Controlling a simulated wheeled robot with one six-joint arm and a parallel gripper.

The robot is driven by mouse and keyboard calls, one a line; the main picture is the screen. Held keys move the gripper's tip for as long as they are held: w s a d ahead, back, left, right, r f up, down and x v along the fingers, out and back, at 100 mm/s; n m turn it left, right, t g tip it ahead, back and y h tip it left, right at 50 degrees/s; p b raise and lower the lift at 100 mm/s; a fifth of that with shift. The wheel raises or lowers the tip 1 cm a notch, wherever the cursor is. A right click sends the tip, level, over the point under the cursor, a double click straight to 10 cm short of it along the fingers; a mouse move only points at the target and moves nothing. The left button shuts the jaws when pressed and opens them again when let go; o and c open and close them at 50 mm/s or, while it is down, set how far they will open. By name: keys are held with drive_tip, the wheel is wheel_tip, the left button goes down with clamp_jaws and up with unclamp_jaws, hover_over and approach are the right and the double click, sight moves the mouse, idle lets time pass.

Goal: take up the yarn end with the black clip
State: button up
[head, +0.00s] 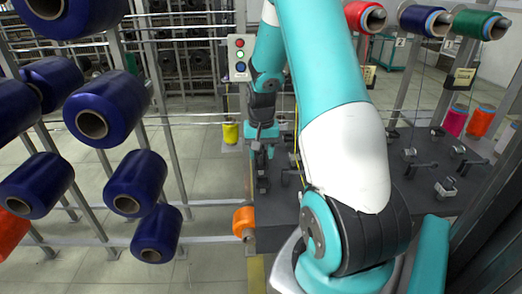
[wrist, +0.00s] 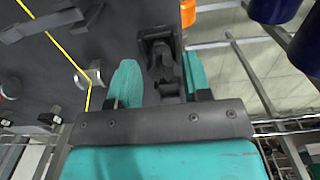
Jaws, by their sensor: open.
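My gripper (wrist: 160,82) is open, its two teal fingers apart. A black clip (wrist: 160,52) stands between and beyond the fingers in the wrist view; I cannot tell whether either finger touches it. In the head view my gripper (head: 262,148) points down over the dark table's left edge, with dark clip parts below it. A thin yellow yarn (wrist: 58,48) runs across the table to the left of the fingers and bends past a silver guide (wrist: 95,76). Its loose end cannot be made out.
The dark table (head: 400,205) carries several small metal guides (head: 446,187). An orange bobbin (head: 244,220) sits at its left edge. Blue bobbins (head: 108,108) hang on a rack at left. A control box (head: 240,57) with buttons stands behind. Tiled floor lies open between rack and table.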

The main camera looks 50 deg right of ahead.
drive_tip(key=c, duration=0.7)
wheel_tip(320, 180, up, 5)
drive_tip(key=p, duration=0.4)
drive_tip(key=shift+f, duration=0.1)
drive_tip(key=shift+c, duration=0.2)
drive_tip(key=shift+f, duration=0.15)
drive_tip(key=shift+a, duration=0.1)
